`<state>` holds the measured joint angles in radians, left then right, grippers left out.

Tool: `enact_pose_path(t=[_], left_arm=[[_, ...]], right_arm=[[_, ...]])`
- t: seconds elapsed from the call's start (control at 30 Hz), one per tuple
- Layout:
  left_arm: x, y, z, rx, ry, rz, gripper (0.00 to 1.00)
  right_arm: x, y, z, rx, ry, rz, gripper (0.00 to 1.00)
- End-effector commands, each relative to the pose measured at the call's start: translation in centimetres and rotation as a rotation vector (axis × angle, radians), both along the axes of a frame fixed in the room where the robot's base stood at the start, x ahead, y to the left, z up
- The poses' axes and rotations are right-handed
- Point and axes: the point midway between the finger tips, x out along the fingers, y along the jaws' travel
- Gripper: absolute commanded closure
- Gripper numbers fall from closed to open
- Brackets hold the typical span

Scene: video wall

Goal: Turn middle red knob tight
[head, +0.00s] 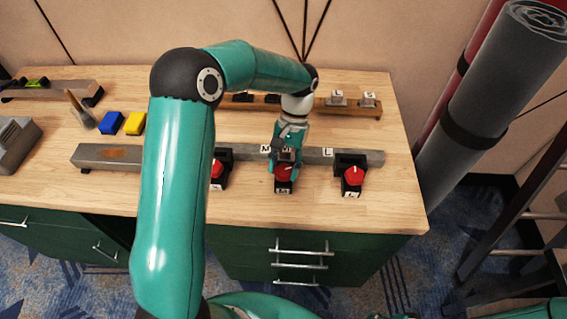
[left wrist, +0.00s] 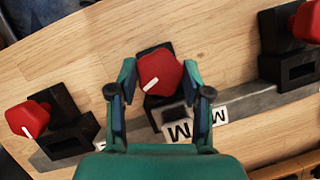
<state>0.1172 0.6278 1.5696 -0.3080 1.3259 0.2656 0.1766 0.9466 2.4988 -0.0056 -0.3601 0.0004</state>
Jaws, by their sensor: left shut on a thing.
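The middle red knob (head: 283,175) sits on a black clamp with an M label on its front. It also shows in the left wrist view (left wrist: 160,72), with a white pointer line slanting across its edge. My left gripper (head: 284,163) is above it, its two fingers (left wrist: 160,76) on either side of the knob and shut on it. A grey block with an M (left wrist: 178,126) sits at the clamp, partly between the fingers. An M label (left wrist: 216,114) is on the grey rail (head: 240,152) beside it.
Other red knobs on black clamps stand to the right (head: 353,176) and left (head: 218,168), the left one partly behind my arm. A back rail (head: 350,109) carries L and S blocks. Blue (head: 111,122) and yellow (head: 135,123) blocks lie at left. The front bench edge is clear.

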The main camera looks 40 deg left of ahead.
Motion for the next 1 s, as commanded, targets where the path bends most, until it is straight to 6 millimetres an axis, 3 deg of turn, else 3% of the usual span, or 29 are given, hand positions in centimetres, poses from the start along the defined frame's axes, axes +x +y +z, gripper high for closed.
enact_pose_path(t=[0.5,1.0], left_arm=[[0.11,-0.26,0.04,0.0,-0.006,-0.445,0.86],[0.07,-0.27,0.01,0.0,-0.005,-0.605,0.86]], right_arm=[[0.0,0.0,0.29,0.0,0.0,0.0,0.6],[0.0,0.0,0.24,0.0,0.0,0.0,0.6]])
